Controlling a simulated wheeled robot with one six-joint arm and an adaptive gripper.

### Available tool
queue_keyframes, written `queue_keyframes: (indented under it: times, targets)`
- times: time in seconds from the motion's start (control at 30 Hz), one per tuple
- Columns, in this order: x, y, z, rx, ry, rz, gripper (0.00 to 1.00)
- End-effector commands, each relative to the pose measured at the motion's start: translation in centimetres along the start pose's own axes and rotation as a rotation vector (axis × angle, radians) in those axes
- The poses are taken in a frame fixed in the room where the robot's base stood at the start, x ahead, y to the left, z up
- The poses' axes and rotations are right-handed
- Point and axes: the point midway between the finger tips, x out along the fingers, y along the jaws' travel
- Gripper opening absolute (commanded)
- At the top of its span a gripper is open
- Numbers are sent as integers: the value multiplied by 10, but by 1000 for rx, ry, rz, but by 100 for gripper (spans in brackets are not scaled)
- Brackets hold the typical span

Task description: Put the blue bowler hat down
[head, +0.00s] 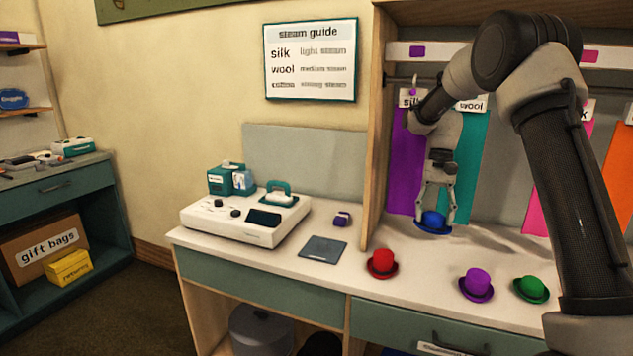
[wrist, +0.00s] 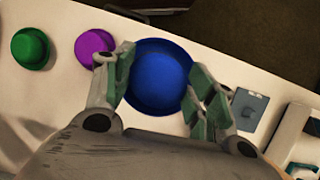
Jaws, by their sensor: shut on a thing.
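The blue bowler hat (head: 432,224) is between the fingers of my gripper (head: 436,205), over the back of the white counter, below the purple and teal hanging cloths. In the wrist view the blue hat (wrist: 153,88) fills the space between the fingertips of my gripper (wrist: 162,78), which is shut on it. I cannot tell whether its brim touches the counter. A red hat (head: 382,264), a purple hat (head: 477,284) and a green hat (head: 531,289) stand apart along the counter's front. The red hat does not show in the wrist view.
A wooden partition (head: 376,130) rises left of my gripper. Counter between the blue hat and the front hats is bare.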

Motion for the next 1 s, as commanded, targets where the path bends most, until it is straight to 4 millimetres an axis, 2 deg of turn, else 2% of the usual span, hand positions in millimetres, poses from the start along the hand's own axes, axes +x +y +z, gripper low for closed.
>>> queue_keyframes:
  times: [0.1, 0.17, 0.3, 0.93, 1.0]
  targets:
    - [-11, -10, -18, -28, -1, 11, 33]
    - [-10, -17, -24, -35, -2, 14, 33]
    - [-1, -23, -24, -45, -1, 17, 33]
    - [-1, -24, -24, -44, 2, 20, 33]
    - [-6, -27, -22, -48, 5, 24, 33]
